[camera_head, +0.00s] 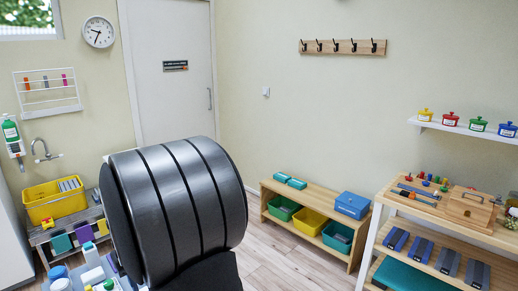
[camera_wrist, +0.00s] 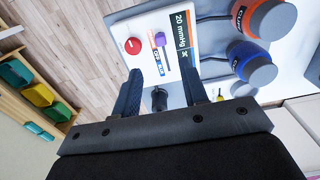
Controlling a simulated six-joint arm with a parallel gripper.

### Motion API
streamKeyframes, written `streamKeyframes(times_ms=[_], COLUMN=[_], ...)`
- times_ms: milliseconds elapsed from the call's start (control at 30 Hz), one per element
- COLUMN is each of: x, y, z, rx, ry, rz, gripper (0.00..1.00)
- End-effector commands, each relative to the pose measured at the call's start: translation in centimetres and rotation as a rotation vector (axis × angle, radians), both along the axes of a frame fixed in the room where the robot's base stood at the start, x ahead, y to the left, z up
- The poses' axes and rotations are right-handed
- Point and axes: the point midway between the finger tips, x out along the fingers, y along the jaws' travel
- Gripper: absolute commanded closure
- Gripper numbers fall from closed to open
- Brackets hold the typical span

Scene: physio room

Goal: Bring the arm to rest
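In the wrist view my gripper (camera_wrist: 162,80) points at a pale device panel (camera_wrist: 208,92). Its two dark blue fingers stand apart with a clear gap and hold nothing that I can see. A small black knob (camera_wrist: 159,99) shows between the fingers, seemingly beyond them; I cannot tell how far off it is. In the head view a big dark grey ribbed cylinder, part of my own arm, fills the left middle. My gripper is not visible there.
The panel carries a red button (camera_wrist: 133,46) and a "20 mmHg" label. In the head view a low shelf (camera_head: 312,205) with bins and a wooden table (camera_head: 440,212) stand right; floor (camera_head: 285,262) between is clear.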

Motion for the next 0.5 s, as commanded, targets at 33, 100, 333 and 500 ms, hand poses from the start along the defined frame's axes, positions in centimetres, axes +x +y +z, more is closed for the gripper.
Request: streamKeyframes(times_ms=[33, 100, 333, 500], x=[-0.1, -0.1, -0.1, -0.1], y=[0.0, 0.0, 0.0, 0.0], z=[-1.1, -2.6, -7.2, -10.6], rx=[-0.002, -0.002, -0.002, -0.002], ry=[0.004, 0.004, 0.004, 0.004], rz=[0.000, 0.000, 0.000, 0.000], gripper=[0.60, 0.60, 0.60, 0.60])
